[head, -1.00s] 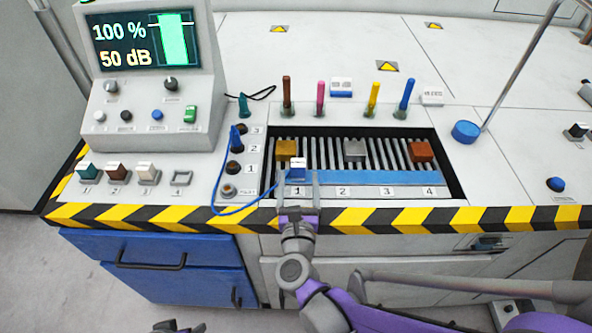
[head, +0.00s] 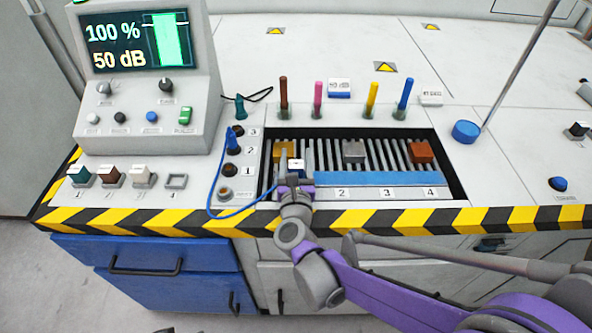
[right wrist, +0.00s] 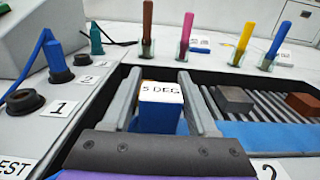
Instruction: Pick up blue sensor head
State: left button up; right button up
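The blue sensor head (right wrist: 158,117) is a small block with a white top marked "5 DEG". In the head view (head: 296,165) it sits at the left end of the slatted bay, near label 1. My right gripper (right wrist: 163,100) is around it, one finger on each side. The fingers look open; contact with the block's sides cannot be made out. The palm hides the block's lower front. In the head view, my right gripper (head: 295,169) reaches in from the front edge. My left gripper is not in view.
Orange-yellow (head: 283,148), grey (head: 354,152) and brown (head: 421,152) blocks sit in the bay. Colored sticks stand behind it, including a pink one (head: 318,94). A blue cable (head: 232,213) loops left of the bay. A display console (head: 150,90) stands at left.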

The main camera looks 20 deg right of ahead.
grip_shut()
